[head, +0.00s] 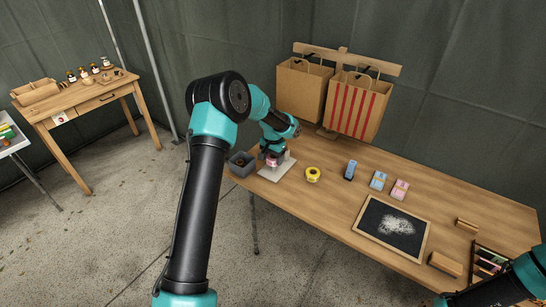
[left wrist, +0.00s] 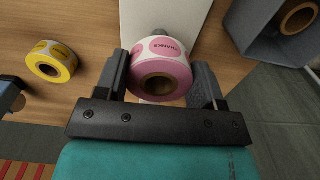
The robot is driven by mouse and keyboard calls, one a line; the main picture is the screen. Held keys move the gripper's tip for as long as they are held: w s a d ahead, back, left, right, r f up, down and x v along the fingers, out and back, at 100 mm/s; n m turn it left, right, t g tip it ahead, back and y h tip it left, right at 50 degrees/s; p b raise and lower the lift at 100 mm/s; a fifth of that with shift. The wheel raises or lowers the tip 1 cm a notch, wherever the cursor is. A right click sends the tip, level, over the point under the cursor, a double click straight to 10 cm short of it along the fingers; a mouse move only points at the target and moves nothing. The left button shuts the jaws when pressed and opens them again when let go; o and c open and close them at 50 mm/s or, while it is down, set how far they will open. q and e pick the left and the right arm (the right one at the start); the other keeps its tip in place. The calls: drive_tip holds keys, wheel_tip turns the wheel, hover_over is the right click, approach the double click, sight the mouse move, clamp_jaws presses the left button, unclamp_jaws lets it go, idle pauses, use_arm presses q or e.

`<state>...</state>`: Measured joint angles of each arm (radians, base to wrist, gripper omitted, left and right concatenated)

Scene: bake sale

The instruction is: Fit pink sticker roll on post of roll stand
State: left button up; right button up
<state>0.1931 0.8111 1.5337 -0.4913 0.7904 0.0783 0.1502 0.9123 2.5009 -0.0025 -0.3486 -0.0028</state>
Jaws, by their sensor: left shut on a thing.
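The pink sticker roll (left wrist: 161,70) has a brown core and a printed label. In the left wrist view it sits between the two fingers of my left gripper (left wrist: 168,82), which is shut on it. In the head view the pink roll (head: 272,160) shows small under the gripper (head: 271,154), over the pale roll stand (head: 272,174). The stand's white surface (left wrist: 213,28) lies behind the roll in the wrist view. A grey piece, perhaps the post, shows just beyond the roll; whether the core is around it I cannot tell. My right gripper is not in view.
A yellow roll (head: 312,174) lies right of the stand; a grey bin (head: 242,164) with a brown-cored roll stands close on its left. Farther right are a blue item (head: 350,170), small boxes, and a framed chalkboard (head: 367,232).

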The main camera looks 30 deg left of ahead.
sight(273, 171)
use_arm(q)
drive_tip(key=shift+f, duration=2.35)
drive_tip(key=o, duration=1)
wheel_tip(273, 171, up, 17)
drive_tip(key=shift+r, duration=0.2)
idle(0.9)
